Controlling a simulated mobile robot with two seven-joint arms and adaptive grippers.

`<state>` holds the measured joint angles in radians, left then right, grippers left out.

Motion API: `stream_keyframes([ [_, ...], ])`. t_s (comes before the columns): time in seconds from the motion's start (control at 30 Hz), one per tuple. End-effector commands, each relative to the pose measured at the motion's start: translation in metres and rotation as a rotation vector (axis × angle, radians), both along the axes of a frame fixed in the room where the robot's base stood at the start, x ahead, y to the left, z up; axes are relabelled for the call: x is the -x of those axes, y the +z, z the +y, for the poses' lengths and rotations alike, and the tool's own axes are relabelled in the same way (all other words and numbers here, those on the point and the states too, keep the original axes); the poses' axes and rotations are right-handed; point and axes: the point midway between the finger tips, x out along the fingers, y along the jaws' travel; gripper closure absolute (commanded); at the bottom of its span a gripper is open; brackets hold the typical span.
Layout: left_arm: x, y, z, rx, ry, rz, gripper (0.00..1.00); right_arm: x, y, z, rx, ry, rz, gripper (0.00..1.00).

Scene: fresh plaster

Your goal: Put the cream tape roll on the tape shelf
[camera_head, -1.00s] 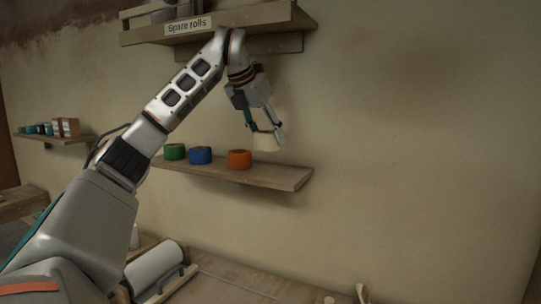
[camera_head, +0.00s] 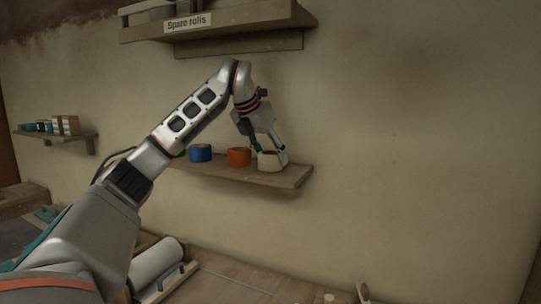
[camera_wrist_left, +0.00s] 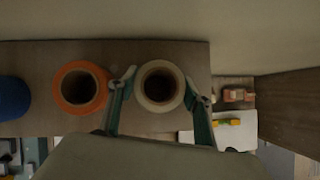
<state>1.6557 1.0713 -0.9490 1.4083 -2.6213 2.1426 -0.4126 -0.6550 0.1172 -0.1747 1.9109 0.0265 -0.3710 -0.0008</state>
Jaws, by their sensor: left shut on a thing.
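The cream tape roll (camera_head: 269,163) is at the right part of the tape shelf (camera_head: 225,172), right of the orange roll, and looks upright on the board. My left gripper (camera_head: 270,152) reaches down from above and is shut on the cream roll. In the left wrist view the cream roll (camera_wrist_left: 160,86) sits between the two fingers (camera_wrist_left: 160,92), over the shelf (camera_wrist_left: 140,52) near its right end. Whether its base fully touches the board is hard to tell. My right gripper does not show.
An orange roll (camera_head: 238,157) and a blue roll (camera_head: 200,153) stand left of the cream roll. The "Spare rolls" shelf (camera_head: 230,24) hangs above. A small shelf (camera_head: 58,135) with several boxes is at left. A workbench (camera_head: 230,289) lies below.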

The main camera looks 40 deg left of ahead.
Motion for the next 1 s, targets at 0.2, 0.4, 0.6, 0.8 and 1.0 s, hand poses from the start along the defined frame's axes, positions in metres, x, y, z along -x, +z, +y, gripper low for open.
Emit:
stream_keyframes([
  [0.2, 0.0, 0.0, 0.0, 0.0, 0.0, 0.0, 0.73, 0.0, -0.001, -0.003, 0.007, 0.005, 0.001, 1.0],
  [0.4, 0.0, -0.002, 0.0, 0.0, 0.0, 0.0, 0.34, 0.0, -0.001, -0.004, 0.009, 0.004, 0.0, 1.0],
  [0.6, 0.0, -0.001, 0.0, 0.0, 0.0, 0.0, 0.34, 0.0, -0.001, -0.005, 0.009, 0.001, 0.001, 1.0],
  [0.8, 0.003, 0.006, 0.0, 0.0, 0.0, -0.002, 0.34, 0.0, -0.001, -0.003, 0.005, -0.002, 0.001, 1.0],
  [1.0, 0.019, 0.032, -0.002, 0.0, 0.001, -0.005, 0.34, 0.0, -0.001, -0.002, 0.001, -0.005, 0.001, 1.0],
])
